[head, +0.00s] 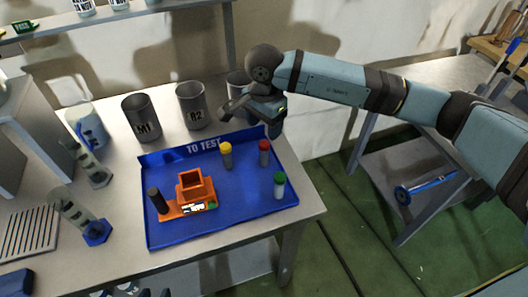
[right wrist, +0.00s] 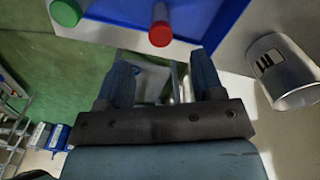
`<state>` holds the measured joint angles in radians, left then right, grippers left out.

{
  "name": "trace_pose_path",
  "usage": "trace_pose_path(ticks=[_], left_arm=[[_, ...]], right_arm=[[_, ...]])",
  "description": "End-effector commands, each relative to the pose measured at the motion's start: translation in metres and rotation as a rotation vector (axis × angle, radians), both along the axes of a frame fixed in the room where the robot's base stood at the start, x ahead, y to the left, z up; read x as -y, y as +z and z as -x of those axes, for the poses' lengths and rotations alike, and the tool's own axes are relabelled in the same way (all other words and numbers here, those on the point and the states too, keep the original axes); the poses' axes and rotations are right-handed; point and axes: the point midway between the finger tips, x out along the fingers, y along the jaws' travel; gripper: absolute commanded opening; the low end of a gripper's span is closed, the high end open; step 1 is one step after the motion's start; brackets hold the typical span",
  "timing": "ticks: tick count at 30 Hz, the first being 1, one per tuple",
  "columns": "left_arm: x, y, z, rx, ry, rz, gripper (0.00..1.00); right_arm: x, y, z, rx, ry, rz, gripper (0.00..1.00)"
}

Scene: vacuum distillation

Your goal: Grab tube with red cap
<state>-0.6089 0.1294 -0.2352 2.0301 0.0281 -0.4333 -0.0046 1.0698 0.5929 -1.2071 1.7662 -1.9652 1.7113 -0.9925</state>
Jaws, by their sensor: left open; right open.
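The tube with the red cap (head: 264,152) stands upright near the right back of the blue "TO TEST" tray (head: 190,232). Its red cap shows in the right wrist view (right wrist: 160,34) at the top middle, beyond the fingertips. My right gripper (head: 252,122) is above the tray's back right corner, just behind the red-capped tube and apart from it. Its two fingers (right wrist: 162,72) are open with nothing held between them. My left gripper is not in view.
A yellow-capped tube (head: 226,155) and a green-capped tube (head: 279,185) stand nearby. The tray also holds an orange holder (head: 195,188) and a black-topped item (head: 157,200). Grey cups (head: 142,117) stand behind the tray. The table's right edge is close.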

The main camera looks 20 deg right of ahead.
Motion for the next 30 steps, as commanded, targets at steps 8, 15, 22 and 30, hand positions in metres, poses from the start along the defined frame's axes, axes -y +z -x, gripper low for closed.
trace_pose_path(ticks=[8,15,22,30], left_arm=[[0.000,-0.004,0.002,-0.007,-0.001,-0.003,0.43],[0.000,0.001,0.002,-0.005,-0.002,-0.005,0.43],[-0.001,0.006,0.001,0.002,-0.002,-0.008,0.43],[-0.002,0.004,0.002,0.002,-0.003,-0.011,0.43]], right_arm=[[-0.001,-0.035,0.000,0.000,0.000,-0.002,0.61],[0.001,-0.053,0.000,-0.003,-0.001,-0.002,0.61],[0.003,-0.085,-0.001,-0.002,-0.001,-0.004,0.61],[0.003,-0.088,-0.001,0.000,0.000,-0.004,0.52]])
